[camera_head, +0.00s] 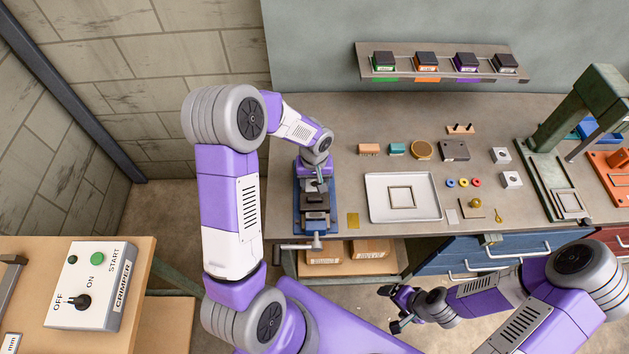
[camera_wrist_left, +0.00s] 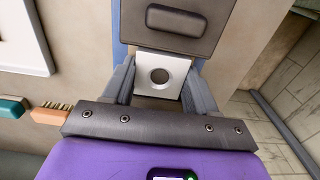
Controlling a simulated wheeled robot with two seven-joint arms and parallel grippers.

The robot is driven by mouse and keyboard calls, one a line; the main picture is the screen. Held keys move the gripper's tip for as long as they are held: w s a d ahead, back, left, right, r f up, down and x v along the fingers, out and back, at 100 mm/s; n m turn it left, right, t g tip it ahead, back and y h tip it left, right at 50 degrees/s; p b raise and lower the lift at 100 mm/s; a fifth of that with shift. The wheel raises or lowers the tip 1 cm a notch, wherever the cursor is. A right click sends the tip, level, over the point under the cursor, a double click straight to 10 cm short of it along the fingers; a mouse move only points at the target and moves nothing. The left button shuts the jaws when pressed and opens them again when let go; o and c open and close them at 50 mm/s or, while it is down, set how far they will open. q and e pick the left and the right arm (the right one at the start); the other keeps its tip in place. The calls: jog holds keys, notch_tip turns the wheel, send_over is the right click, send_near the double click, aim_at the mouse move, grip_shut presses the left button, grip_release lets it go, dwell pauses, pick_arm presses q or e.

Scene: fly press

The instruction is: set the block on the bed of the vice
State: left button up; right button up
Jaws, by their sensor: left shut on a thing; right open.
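The block (camera_wrist_left: 148,60) is a pale metal piece with a round dark hole. In the left wrist view it sits between the two fingers of my left gripper (camera_wrist_left: 160,88), which is shut on it. The vice (camera_head: 315,222), blue with dark jaws and a front handle, stands at the bench's left end; its dark jaw (camera_wrist_left: 172,28) lies just beyond the block. In the head view my left gripper (camera_head: 319,180) is over the back of the vice, and the block is not clearly visible. I cannot tell whether it touches the bed. My right gripper (camera_head: 398,308) is open and empty, low before the bench.
Two similar holed blocks (camera_head: 511,179) stand farther right, beside a green press (camera_head: 545,150). A crimper box (camera_head: 90,285) is at lower left.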

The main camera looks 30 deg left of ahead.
aim_at(314, 184)
pick_arm(q)
jog(key=shift+f, duration=0.2)
jog(key=o, duration=1.2)
jog(key=shift+r, duration=0.15)
jog(key=shift+r, duration=0.4)
notch_tip(314, 184, up, 11)
jog(key=shift+r+p, duration=0.2)
jog(key=shift+p, duration=0.25)
